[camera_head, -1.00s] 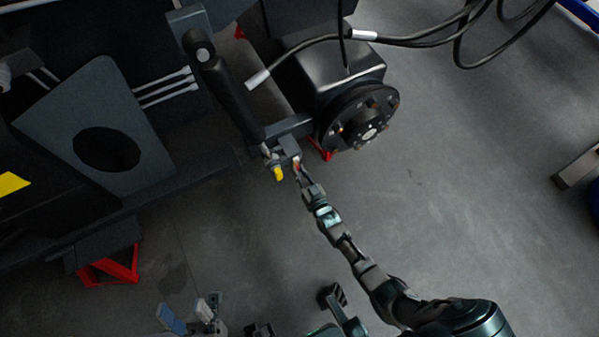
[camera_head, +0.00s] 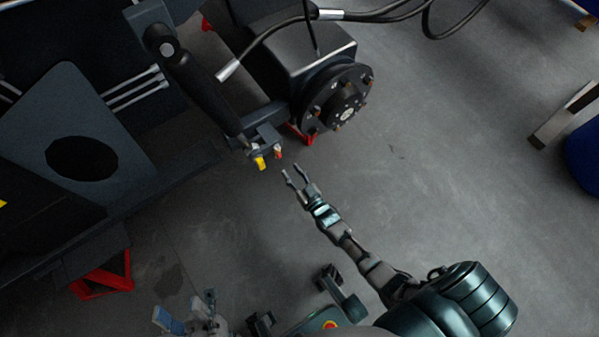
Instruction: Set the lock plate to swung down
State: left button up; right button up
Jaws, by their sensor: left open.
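A small dark bracket (camera_head: 267,134) sits at the lower end of the black cylinder on the chassis. A yellow-tipped part (camera_head: 260,163) and a small red-tipped part (camera_head: 278,151) hang from it. Which piece is the lock plate, and its exact angle, I cannot tell. My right gripper (camera_head: 291,173) is a little below and right of the red-tipped part, apart from it, with its two fingers spread and nothing between them. My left gripper (camera_head: 188,312) is low at the bottom edge, open, far from the bracket and partly cut off.
A black wheel hub (camera_head: 338,97) stands just right of the bracket, with a red stand (camera_head: 298,134) below it. A dark plate with a round hole (camera_head: 45,125) is at the left. Black hoses (camera_head: 375,15) run across the top. The grey floor at centre right is clear.

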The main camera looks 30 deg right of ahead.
jog(key=s, duration=0.5)
jog(key=shift+s+d, duration=0.1)
jog(key=shift+s, duration=0.15)
